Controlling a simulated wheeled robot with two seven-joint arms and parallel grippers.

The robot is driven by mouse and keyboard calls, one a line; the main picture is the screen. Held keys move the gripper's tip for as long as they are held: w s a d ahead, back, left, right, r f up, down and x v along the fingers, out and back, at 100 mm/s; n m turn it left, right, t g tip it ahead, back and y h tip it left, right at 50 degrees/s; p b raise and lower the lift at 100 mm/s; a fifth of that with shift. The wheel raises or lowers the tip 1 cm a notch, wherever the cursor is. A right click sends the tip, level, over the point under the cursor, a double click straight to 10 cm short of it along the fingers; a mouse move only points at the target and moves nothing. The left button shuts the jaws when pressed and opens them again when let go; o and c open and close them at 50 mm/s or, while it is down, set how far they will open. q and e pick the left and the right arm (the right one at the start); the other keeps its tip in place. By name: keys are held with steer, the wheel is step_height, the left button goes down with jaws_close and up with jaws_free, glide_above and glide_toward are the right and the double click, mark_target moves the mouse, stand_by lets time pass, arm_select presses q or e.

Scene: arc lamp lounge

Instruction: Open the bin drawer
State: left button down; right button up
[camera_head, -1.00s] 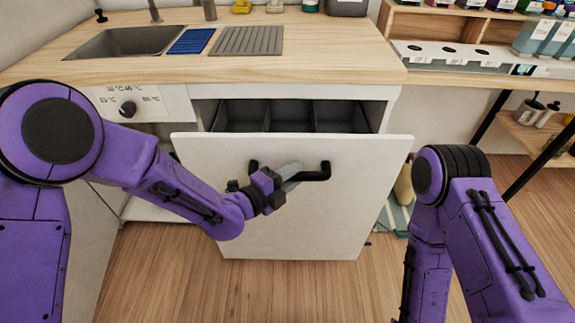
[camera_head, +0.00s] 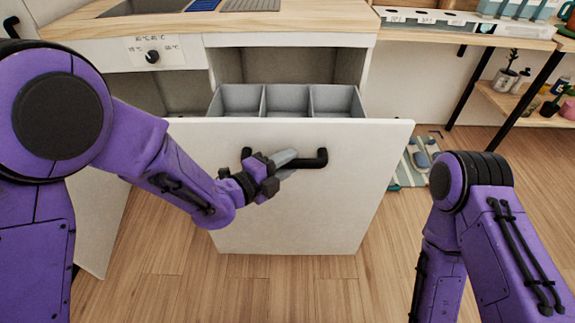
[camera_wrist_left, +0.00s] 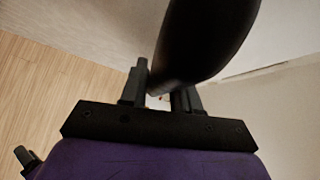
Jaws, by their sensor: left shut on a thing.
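The bin drawer (camera_head: 290,215) has a plain white front and stands pulled out from the cabinet under the counter. Its grey bins (camera_head: 288,101) show behind the front panel, in three compartments, and look empty. The black bar handle (camera_head: 312,160) is on the upper part of the front. My left gripper (camera_head: 284,160) is shut on the handle near its middle. In the left wrist view the dark handle (camera_wrist_left: 205,40) passes between the two fingers (camera_wrist_left: 160,95). Of my right arm only the purple links show at the lower right; its gripper is out of view.
A wooden counter (camera_head: 200,27) with a sink and a knob panel (camera_head: 152,55) runs behind the drawer. A cabinet door (camera_head: 118,200) stands open at left. A shelf unit with black legs (camera_head: 475,85) and a striped mat with slippers (camera_head: 415,165) are at right. Wood floor in front is clear.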

arm_select(q)
steer(key=shift+s, duration=0.1)
stand_by(0.3)
steer(key=c, duration=0.9)
jaws_free()
steer(key=v, duration=1)
steer(key=shift+s+a, duration=0.2)
